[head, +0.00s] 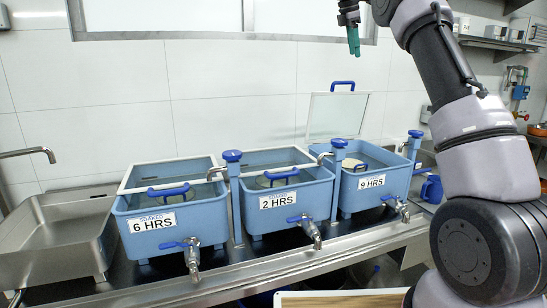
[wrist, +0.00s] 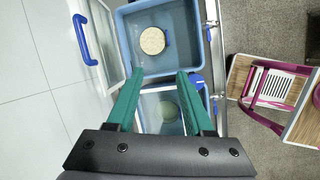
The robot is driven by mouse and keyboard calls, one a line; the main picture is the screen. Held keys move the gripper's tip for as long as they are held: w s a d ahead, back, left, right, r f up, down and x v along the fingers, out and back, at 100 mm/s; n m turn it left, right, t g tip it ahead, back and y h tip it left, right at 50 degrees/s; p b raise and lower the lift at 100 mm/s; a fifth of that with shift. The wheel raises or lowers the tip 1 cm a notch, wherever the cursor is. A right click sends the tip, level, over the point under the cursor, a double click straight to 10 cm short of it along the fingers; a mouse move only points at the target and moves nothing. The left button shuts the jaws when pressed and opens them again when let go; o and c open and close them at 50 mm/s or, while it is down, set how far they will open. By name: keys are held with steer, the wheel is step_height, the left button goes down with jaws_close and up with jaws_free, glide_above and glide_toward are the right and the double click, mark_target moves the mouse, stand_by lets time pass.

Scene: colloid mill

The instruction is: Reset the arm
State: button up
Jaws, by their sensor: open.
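My gripper (head: 353,40) is raised at the top of the head view, high above the right-hand tub. In the wrist view its two green fingers (wrist: 153,98) stand apart with nothing between them. My arm rises along the right of the head view. Below the fingers, the wrist view shows a blue tub (wrist: 127,45) with a round beige item in it. The blue tub labelled 9 HRS (head: 371,182) has its clear lid (head: 338,114) raised against the wall.
Tubs labelled 6 HRS (head: 152,224) and 2 HRS (head: 279,201) stand left on the metal counter, with taps along the front. A steel sink (head: 60,240) is at far left.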

steer(key=s+r+m+t+y, duration=0.25)
steer(key=s+m, duration=0.75)
steer(key=s, duration=1.3)
steer(key=s+a+f+m+t+y, duration=0.1)
steer(key=s+f+m, duration=0.5)
steer(key=s, duration=0.4)
steer(key=s+a+f+m+t+y, duration=0.1)
steer(key=s+a+f+m, duration=0.1)
steer(key=s+f+m, duration=0.4)
steer(key=s+f, duration=0.2)
steer(key=s, duration=0.3)
steer(key=shift+s+f+m, duration=0.25)
steer(key=shift+f+m, duration=0.15)
